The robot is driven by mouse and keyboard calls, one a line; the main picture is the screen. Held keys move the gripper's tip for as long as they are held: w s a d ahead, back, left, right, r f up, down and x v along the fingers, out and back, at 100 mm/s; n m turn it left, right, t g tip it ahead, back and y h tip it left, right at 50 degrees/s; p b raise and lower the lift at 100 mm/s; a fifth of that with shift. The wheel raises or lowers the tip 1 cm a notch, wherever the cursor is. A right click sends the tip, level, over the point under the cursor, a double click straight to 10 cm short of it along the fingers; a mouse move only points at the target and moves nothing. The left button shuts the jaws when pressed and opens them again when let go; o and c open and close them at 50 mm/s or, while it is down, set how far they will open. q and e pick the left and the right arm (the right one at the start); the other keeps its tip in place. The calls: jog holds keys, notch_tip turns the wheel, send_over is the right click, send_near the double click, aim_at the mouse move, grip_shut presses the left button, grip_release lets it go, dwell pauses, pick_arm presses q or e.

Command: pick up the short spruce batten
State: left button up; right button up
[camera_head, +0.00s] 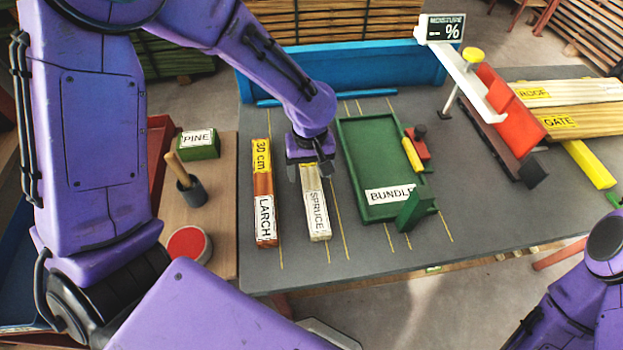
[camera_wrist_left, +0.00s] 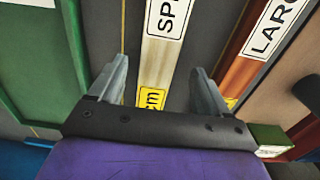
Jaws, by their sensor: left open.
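The short spruce batten (camera_head: 317,215) is pale wood with a white SPRUCE label and lies on the grey table between the larch batten and the green tray. My left gripper (camera_head: 311,174) is open over its far end, which the gripper partly hides. In the left wrist view the spruce batten (camera_wrist_left: 166,50) runs between the two spread fingers, with a gap on each side and a yellow cm label near the palm. I cannot tell how far the fingertips are above the table. My right arm shows at the lower right, but its gripper is out of view.
The larch batten (camera_head: 264,185) lies close on the left, also showing in the wrist view (camera_wrist_left: 265,45). The green BUNDLE tray (camera_head: 350,150) stands close on the right. A moisture meter stand (camera_head: 470,80) and long boards (camera_head: 580,120) are further right. A blue trough (camera_head: 350,65) borders the back.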

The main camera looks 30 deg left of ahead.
aim_at(311, 181)
pick_arm(q)
jog(key=f, duration=0.3)
jog(key=shift+d+f, duration=0.2)
jog(key=shift+f, duration=0.1)
jog(key=shift+s, duration=0.1)
jog(key=c, duration=1.3)
jog(key=shift+o, duration=0.2)
jog(key=shift+r, duration=0.1)
notch_tip(311, 181, up, 3)
jog(key=shift+f, duration=0.1)
jog(key=s+d+r, duration=0.4)
jog(key=d+r, duration=0.6)
jog(key=d, duration=0.3)
jog(key=shift+d, duration=0.25)
